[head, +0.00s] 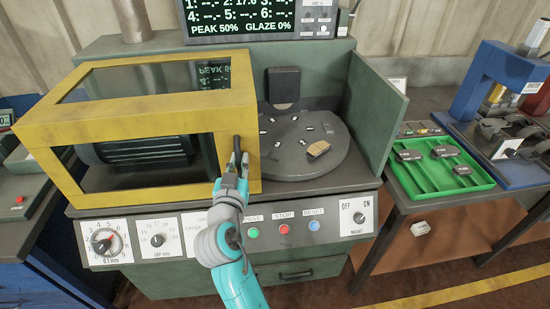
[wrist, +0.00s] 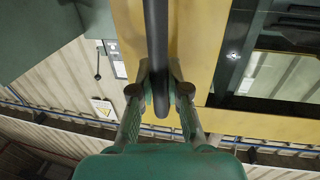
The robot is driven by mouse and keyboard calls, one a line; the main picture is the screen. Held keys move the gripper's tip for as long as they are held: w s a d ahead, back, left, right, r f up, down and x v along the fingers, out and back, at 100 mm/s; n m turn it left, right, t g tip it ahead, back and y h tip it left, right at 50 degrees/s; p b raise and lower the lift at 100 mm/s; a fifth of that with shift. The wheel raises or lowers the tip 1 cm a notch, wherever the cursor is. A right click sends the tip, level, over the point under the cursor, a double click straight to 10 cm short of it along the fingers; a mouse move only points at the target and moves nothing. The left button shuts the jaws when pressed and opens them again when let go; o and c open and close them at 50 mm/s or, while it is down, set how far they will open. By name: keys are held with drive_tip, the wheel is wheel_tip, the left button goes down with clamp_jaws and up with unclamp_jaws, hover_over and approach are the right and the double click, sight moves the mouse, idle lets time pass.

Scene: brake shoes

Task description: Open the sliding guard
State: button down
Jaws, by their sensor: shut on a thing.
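The sliding guard (head: 150,107) is a yellow frame with clear panels. It stands over the left part of the machine, with a dark ribbed cylinder visible behind its front window. A black vertical handle (head: 237,150) is on the guard's right front edge. My gripper (head: 236,164) is at the lower part of this handle. In the wrist view the two fingers of my gripper (wrist: 160,92) are closed around the black handle (wrist: 157,40), with the yellow guard frame (wrist: 203,45) behind it. The right part of the machine, with a round grey table (head: 290,160), is uncovered.
A brown block (head: 318,149) and several small pieces lie on the round table. A green side wall (head: 375,110) bounds the machine on the right. The control panel (head: 150,240) runs below the guard. A green tray (head: 440,165) with dark parts is on the right bench.

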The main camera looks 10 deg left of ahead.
sight(197, 156)
drive_tip(key=s+a, duration=0.1)
drive_tip(key=a, duration=0.2)
drive_tip(key=s+a, duration=0.1)
drive_tip(key=a, duration=0.3)
drive_tip(key=s+a, duration=0.1)
drive_tip(key=a, duration=0.3)
drive_tip(key=shift+s+a, duration=0.1)
drive_tip(key=shift+s, duration=0.2)
drive_tip(key=c, duration=1.1)
unclamp_jaws()
drive_tip(key=shift+c, duration=0.2)
drive_tip(key=s+d, duration=0.1)
drive_tip(key=s, duration=1)
drive_tip(key=shift+s+d, duration=0.25)
drive_tip(key=shift+s, duration=0.15)
drive_tip(key=shift+f, duration=0.1)
